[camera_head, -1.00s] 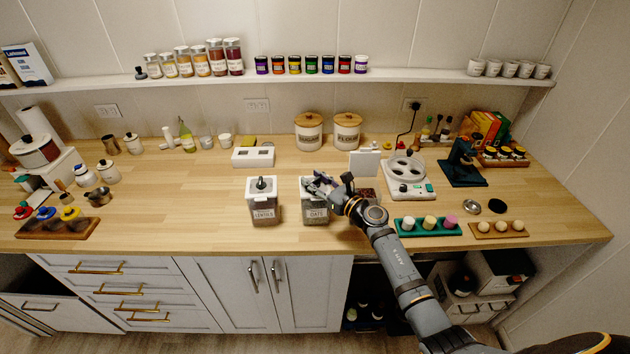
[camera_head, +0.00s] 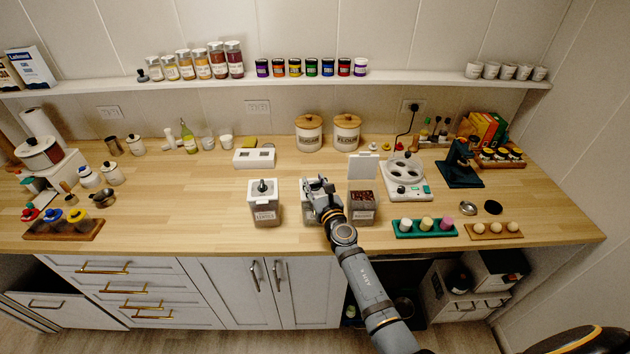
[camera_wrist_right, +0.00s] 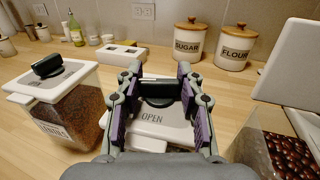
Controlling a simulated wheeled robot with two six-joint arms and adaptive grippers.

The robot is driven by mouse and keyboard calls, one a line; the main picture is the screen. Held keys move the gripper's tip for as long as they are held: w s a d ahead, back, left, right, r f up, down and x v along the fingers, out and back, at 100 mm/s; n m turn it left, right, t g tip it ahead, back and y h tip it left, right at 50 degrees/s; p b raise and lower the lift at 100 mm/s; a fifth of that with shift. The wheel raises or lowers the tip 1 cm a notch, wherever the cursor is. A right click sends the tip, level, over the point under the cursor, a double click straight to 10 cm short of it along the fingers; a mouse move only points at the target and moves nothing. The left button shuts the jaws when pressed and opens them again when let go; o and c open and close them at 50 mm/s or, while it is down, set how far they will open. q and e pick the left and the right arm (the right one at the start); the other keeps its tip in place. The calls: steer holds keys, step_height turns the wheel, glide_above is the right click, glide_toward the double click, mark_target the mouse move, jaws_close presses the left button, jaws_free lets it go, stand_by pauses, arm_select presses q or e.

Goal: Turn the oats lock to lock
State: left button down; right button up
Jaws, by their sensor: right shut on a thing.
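The oats canister (camera_head: 307,216) stands on the counter in the middle of the head view, mostly hidden behind my right gripper (camera_head: 319,187). In the right wrist view its white lid (camera_wrist_right: 158,130) shows the word OPEN just in front of a black lock knob (camera_wrist_right: 158,91). My right gripper (camera_wrist_right: 158,88) is shut on this knob from above, with one purple-padded finger at each end of it. The canister's front label is hidden now. My left gripper is not in view.
The lentils canister (camera_head: 265,209) stands close on the left, its own black knob up. A bean canister (camera_head: 362,208) with a raised white lid (camera_head: 362,167) stands close on the right. Sugar and flour jars (camera_head: 347,133) are behind.

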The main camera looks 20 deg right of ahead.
steer(key=shift+m+h+b, duration=0.4)
steer(key=shift+m+h, duration=0.8)
steer(key=shift+h, duration=1)
steer(key=o, duration=1.2)
